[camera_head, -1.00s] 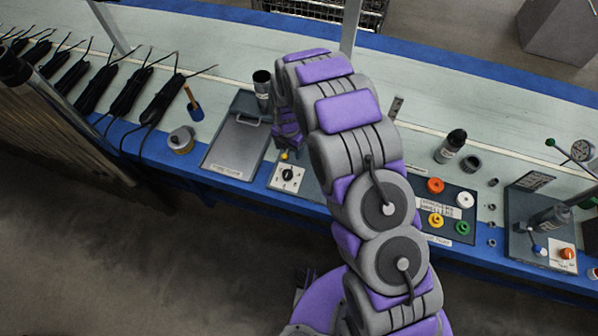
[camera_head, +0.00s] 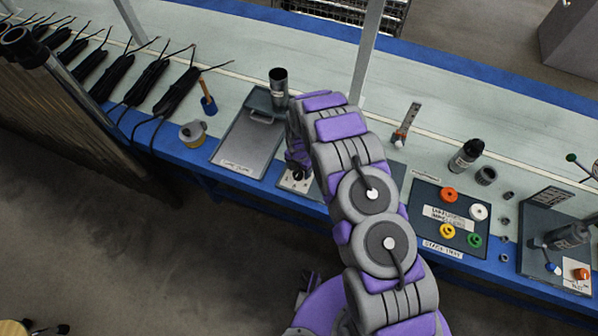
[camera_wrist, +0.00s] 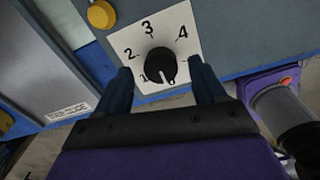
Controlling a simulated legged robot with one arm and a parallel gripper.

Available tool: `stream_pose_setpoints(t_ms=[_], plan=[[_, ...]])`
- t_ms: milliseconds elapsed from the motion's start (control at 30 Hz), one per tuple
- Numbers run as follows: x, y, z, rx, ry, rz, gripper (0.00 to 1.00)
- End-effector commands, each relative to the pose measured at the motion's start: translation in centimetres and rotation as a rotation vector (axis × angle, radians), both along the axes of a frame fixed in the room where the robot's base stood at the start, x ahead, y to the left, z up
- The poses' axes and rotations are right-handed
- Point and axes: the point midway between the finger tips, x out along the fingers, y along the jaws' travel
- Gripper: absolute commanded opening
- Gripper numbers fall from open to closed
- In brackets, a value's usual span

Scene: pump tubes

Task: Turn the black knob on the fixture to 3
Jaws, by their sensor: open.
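The black knob (camera_wrist: 160,65) sits on a white dial plate (camera_wrist: 182,28) in the wrist view, with 1, 2, 3 and 4 around it. A white mark on the knob points toward the bottom of the picture, away from the 3 at the top. My gripper (camera_wrist: 160,70) is open, with one dark fingertip on each side of the knob.
A yellow button (camera_wrist: 101,14) is up and left of the dial in the wrist view. In the head view, a grey tray (camera_head: 243,146) lies left of the dial. A dark cup (camera_head: 278,88) stands behind.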

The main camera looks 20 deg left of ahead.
Motion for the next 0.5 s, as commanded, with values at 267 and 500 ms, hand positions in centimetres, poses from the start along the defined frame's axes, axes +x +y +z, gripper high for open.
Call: stream_pose_setpoints(t_ms=[267,500], plan=[[-0.1,-0.2,-2.1,0.001,0.002,0.002,0.69],[-0.1,-0.3,-2.1,0.002,0.001,0.001,0.69]])
